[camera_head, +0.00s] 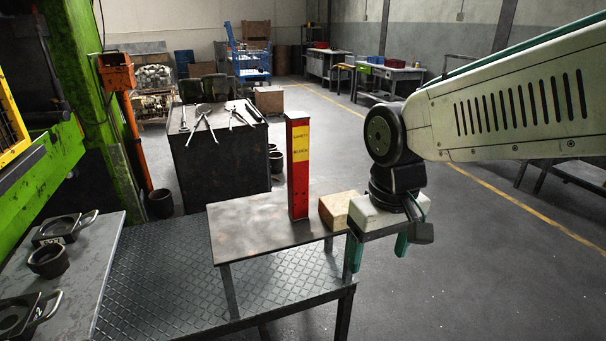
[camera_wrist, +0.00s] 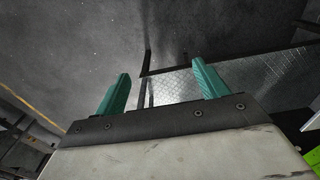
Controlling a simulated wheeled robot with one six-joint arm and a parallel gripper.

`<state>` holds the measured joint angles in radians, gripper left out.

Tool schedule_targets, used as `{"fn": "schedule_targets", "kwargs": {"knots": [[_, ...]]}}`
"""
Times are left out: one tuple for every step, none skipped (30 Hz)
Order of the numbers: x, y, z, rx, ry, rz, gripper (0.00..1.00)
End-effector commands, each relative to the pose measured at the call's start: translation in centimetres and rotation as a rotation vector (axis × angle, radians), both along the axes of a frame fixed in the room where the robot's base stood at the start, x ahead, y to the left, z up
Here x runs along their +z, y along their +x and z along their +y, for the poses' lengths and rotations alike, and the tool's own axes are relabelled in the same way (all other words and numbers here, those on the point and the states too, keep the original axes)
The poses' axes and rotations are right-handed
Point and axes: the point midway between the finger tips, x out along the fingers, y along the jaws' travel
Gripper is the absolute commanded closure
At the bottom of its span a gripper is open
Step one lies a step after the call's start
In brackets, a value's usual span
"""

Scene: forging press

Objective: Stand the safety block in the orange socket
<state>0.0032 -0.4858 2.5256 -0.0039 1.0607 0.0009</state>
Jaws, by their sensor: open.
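The safety block (camera_head: 298,180) is a tall red post with a yellow label. It stands upright on a small metal table (camera_head: 250,232) in the head view. My gripper (camera_head: 377,252) is to the right of it, apart from it, with its teal fingers pointing down beside the table's right end. The fingers are open and empty, and they also show wide apart in the wrist view (camera_wrist: 160,72). The safety block is not in the wrist view. An orange box (camera_head: 117,73) on an orange post is at the upper left by the green press; I cannot tell whether it is the socket.
A tan block (camera_head: 338,210) lies between the safety block and my gripper. A tread-plate platform (camera_head: 170,280) lies below the table. A grey bench (camera_head: 85,275) with dies is at the left. A dark cabinet (camera_head: 222,165) with tongs stands behind. Open floor (camera_head: 450,270) is at right.

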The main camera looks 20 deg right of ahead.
Motion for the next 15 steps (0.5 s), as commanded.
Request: {"fn": "schedule_targets", "kwargs": {"knots": [[-1.1,2.4,0.0,0.000,0.000,-0.032,0.27],[-1.7,4.0,0.0,0.000,0.000,-0.064,0.27],[-2.5,6.2,0.0,0.000,0.000,-0.115,0.27],[-3.0,8.0,0.0,0.000,0.000,-0.158,0.27],[-3.6,9.9,-0.1,0.000,0.000,-0.207,0.27],[-4.2,12.3,-0.1,0.000,-0.001,-0.273,0.27],[-4.6,14.1,-0.1,0.000,-0.001,-0.324,0.27],[-4.9,15.9,-0.1,0.000,-0.001,-0.379,0.27],[-5.2,18.1,-0.1,0.001,-0.001,-0.453,0.27],[-5.3,19.7,-0.1,0.001,-0.001,-0.508,0.27],[-5.4,21.3,-0.1,0.001,-0.001,-0.565,0.27],[-5.3,23.3,-0.1,0.001,0.000,-0.643,0.27],[-5.1,24.8,-0.1,0.001,-0.001,-0.703,0.27],[-4.9,26.2,-0.1,0.002,-0.001,-0.764,0.27],[-4.3,27.9,-0.1,0.002,0.000,-0.847,0.27]]}}
